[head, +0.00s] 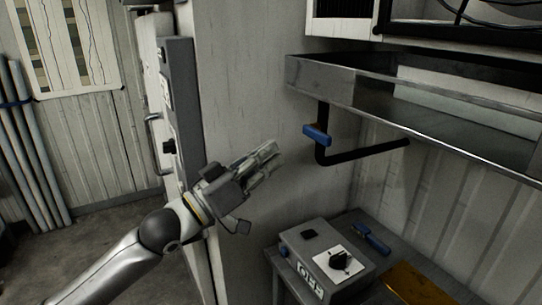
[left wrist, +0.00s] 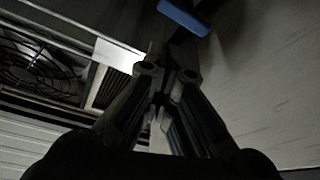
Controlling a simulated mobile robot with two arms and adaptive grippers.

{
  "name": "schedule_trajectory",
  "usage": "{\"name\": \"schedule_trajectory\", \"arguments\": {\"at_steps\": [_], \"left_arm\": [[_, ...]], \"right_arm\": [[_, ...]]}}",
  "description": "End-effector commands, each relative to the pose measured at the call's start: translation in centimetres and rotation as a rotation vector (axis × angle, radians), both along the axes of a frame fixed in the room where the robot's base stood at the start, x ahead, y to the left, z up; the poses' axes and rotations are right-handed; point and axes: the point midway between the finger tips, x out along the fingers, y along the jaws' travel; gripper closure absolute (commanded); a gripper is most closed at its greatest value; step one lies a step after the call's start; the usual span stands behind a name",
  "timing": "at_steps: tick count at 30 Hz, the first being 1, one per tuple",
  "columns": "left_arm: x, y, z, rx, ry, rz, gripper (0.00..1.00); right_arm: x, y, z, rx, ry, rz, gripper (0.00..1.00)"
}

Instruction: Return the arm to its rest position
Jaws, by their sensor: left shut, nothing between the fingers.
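My left arm (head: 125,262) comes in from the lower left of the head view. Its gripper (head: 272,152) is in front of the pale grey cabinet side, left of a black pipe with a blue handle (head: 317,134). The gripper is shut with nothing in it. In the left wrist view its fingers (left wrist: 165,72) come together at the middle, and the blue handle (left wrist: 185,17) shows beyond them at the top. The fingers look apart from the handle. My right gripper is in neither view.
A metal tray-like shelf (head: 320,80) juts out at the upper right. Below it, a grey box marked OFF with a black knob (head: 341,260) stands on a bench. A dark grey panel (head: 181,110) with a door handle is left of the gripper. Pipes (head: 30,150) lean at the far left.

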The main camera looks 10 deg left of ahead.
Motion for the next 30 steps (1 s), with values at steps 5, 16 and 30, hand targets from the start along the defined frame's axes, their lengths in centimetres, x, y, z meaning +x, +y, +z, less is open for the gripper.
{"name": "schedule_trajectory", "arguments": {"at_steps": [5,16,30], "left_arm": [[1.0,0.4,-1.1,0.005,0.015,0.023,1.0],[9.6,8.0,-22.3,0.178,0.257,0.35,1.0],[0.6,16.2,-55.8,0.574,0.684,0.552,1.0]], "right_arm": [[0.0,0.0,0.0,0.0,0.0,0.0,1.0],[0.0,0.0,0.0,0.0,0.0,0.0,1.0],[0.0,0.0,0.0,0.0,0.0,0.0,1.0]]}}
